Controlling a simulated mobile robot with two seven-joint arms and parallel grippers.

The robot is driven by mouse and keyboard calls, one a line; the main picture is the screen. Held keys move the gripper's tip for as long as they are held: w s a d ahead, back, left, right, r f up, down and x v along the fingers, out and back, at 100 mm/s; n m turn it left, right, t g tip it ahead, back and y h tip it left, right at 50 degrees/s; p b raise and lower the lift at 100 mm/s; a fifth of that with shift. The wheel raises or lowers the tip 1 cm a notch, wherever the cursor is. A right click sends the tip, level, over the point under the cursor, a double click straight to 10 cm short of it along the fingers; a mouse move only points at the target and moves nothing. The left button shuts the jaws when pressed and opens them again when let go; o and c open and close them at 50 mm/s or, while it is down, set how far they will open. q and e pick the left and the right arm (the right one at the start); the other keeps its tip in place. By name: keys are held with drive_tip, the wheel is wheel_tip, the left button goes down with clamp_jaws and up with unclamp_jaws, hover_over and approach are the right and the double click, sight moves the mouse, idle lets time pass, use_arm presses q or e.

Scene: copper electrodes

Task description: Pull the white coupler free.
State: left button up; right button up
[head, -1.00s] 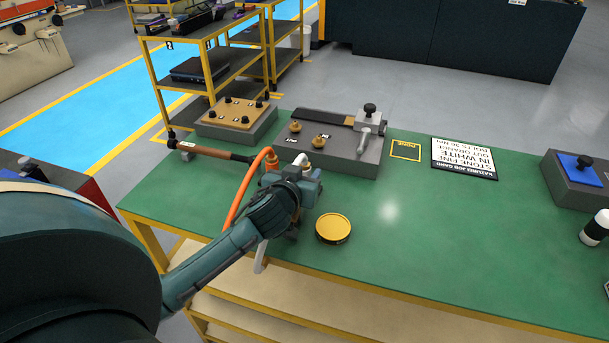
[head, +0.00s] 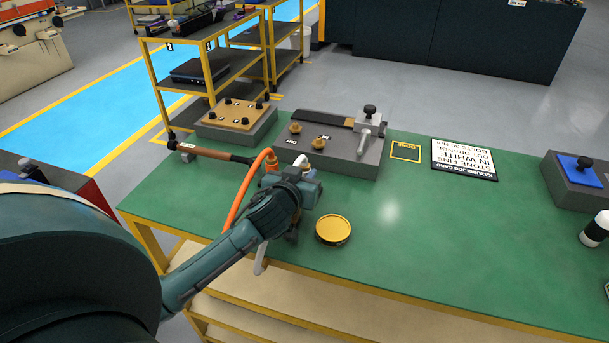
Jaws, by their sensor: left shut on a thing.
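The white coupler (head: 301,161) shows as a small white bent piece beside my left gripper (head: 296,182). Its lower part and the white hose are mostly hidden by the gripper and wrist; a pale hose end (head: 261,259) hangs below the wrist at the table's front edge. My left gripper is shut at the coupler, its fingers largely hidden behind the wrist. An orange hose (head: 246,187) curves up to a brass-coloured fitting (head: 271,163) just left of the gripper. My right gripper is not in view.
A grey fixture block (head: 340,152) with brass fittings and a clamp stands behind the gripper. A hammer (head: 213,152) lies to the left. A round yellow-topped tin (head: 333,229) sits close right.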

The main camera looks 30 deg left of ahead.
sight(302, 162)
use_arm(q)
drive_tip(key=shift+r, duration=0.2)
drive_tip(key=shift+r+p, duration=0.1)
drive_tip(key=shift+p, duration=0.2)
drive_tip(key=shift+r, duration=0.25)
wheel_tip(302, 162, up, 2)
drive_tip(key=p, duration=0.2)
drive_tip(key=shift+r+p, duration=0.25)
drive_tip(key=shift+p, duration=0.15)
drive_tip(key=shift+r, duration=0.7)
wheel_tip(302, 162, up, 4)
